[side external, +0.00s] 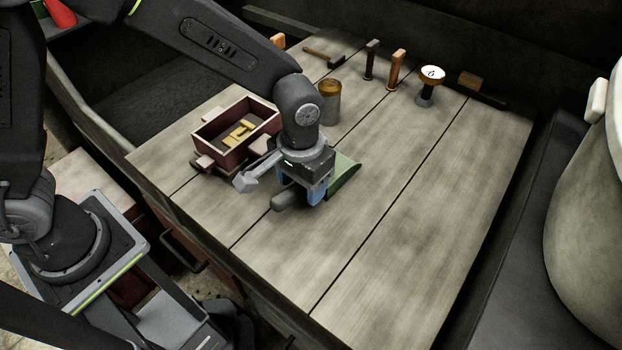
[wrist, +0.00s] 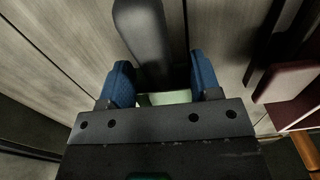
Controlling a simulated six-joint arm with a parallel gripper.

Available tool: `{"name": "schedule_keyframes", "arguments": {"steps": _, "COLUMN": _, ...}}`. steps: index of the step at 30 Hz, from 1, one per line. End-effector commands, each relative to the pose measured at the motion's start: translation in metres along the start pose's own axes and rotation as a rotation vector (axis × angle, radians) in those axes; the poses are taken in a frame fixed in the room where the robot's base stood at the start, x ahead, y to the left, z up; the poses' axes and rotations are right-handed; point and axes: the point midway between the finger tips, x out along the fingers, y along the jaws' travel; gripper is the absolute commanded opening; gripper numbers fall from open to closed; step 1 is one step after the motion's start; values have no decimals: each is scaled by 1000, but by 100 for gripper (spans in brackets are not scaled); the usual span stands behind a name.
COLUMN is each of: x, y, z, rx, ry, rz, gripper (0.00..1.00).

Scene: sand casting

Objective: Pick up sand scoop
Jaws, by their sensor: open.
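The sand scoop has a green pan (side external: 344,177) and a thick dark grey handle (side external: 287,201). It lies on the wooden table, with its pan partly hidden behind my gripper (side external: 301,193). My gripper points down over the scoop with its blue fingers open. In the wrist view, the handle (wrist: 143,38) runs down toward the gap between the blue fingertips of my gripper (wrist: 161,75). A bit of the green pan (wrist: 172,97) shows between the fingers. I see clear space beside the handle, and the fingers are not closed on it.
A dark red open box (side external: 208,150) with a yellow pattern (side external: 240,132) stands close to my gripper's left. A metal can (side external: 330,103) is behind. Several hand tools, including a white-topped one (side external: 432,74), stand along the back. The table's right and front (side external: 400,230) are clear.

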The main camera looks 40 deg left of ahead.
Motion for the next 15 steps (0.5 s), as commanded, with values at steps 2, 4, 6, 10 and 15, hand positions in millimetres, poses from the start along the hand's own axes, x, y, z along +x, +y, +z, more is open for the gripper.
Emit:
{"name": "schedule_keyframes", "arguments": {"steps": 2, "x": 2, "y": 0, "z": 0, "rx": 0, "ry": 0, "rz": 0, "gripper": 57}}
{"name": "schedule_keyframes", "arguments": {"steps": 4, "x": 2, "y": 0, "z": 0, "rx": 0, "ry": 1, "rz": 0, "gripper": 57}}
{"name": "schedule_keyframes", "arguments": {"steps": 6, "x": 1, "y": 0, "z": 0, "rx": 0, "ry": 1, "rz": 0, "gripper": 57}}
{"name": "schedule_keyframes", "arguments": {"steps": 10, "x": 1, "y": 0, "z": 0, "rx": -1, "ry": 1, "rz": 0, "gripper": 47}}
{"name": "schedule_keyframes", "arguments": {"steps": 15, "x": 1, "y": 0, "z": 0, "rx": -1, "ry": 1, "rz": 1, "gripper": 31}}
